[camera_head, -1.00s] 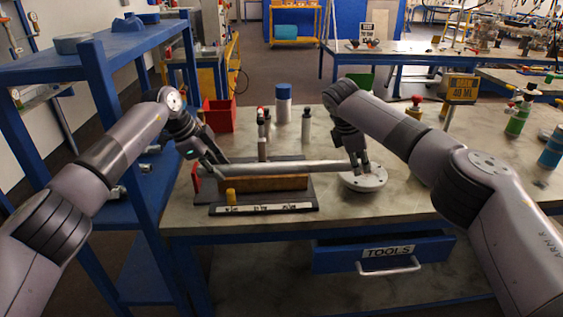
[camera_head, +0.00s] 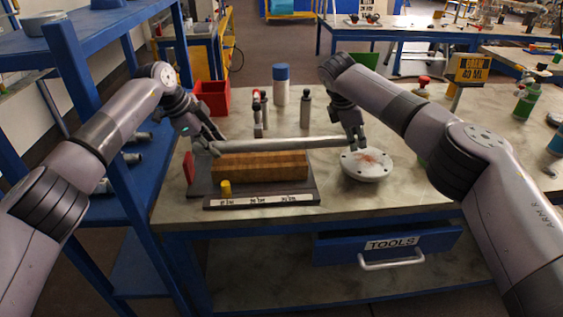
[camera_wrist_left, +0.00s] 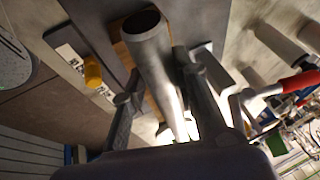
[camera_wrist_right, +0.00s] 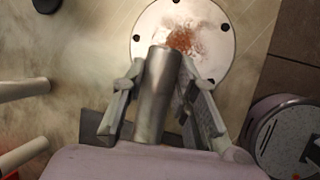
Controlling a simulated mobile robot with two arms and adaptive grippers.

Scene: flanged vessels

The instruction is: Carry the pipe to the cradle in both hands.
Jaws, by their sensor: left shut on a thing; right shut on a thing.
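A grey metal pipe (camera_head: 278,143) is held roughly level between my two grippers, behind and above a wooden block (camera_head: 260,166) on a dark base. My left gripper (camera_head: 212,142) is shut on its left end; the left wrist view shows the pipe's (camera_wrist_left: 160,65) open end between the fingers. My right gripper (camera_head: 354,138) is shut near its right end, also seen in the right wrist view around the pipe (camera_wrist_right: 155,95). The dark base (camera_head: 262,200) has a red end plate, a yellow peg and a marked strip; whether this is the cradle, I cannot tell.
A round white flange (camera_head: 366,165) with bolt holes and a reddish patch lies right of the base. Upright bottles (camera_head: 281,85) and a red bin (camera_head: 212,97) stand behind the pipe. A blue shelf (camera_head: 70,80) stands left. A tools drawer (camera_head: 390,243) sits below the front edge.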

